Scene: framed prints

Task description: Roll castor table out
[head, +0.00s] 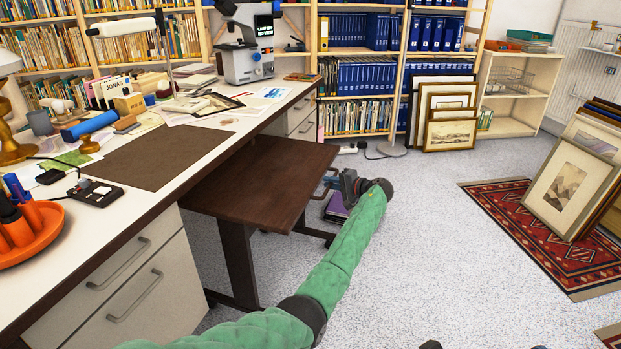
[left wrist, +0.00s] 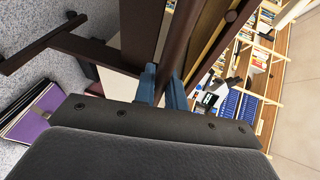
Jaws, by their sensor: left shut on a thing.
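The castor table (head: 262,178) has a dark brown top and a dark upright (head: 238,262). Its left part is under the white desk; its right part sticks out into the room. My left gripper (head: 338,184) is at the table's right side, with the green-sleeved arm reaching in from below. In the left wrist view its blue fingers (left wrist: 163,90) are shut on a dark bar of the table (left wrist: 168,50). The castors are mostly hidden.
The white desk (head: 60,290) with drawers stands at left. Purple books (head: 337,206) lie on the floor below my left gripper. A red rug (head: 530,240) with framed prints (head: 570,188) is at right. A lamp base (head: 391,149) stands behind. The grey floor (head: 430,240) between is clear.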

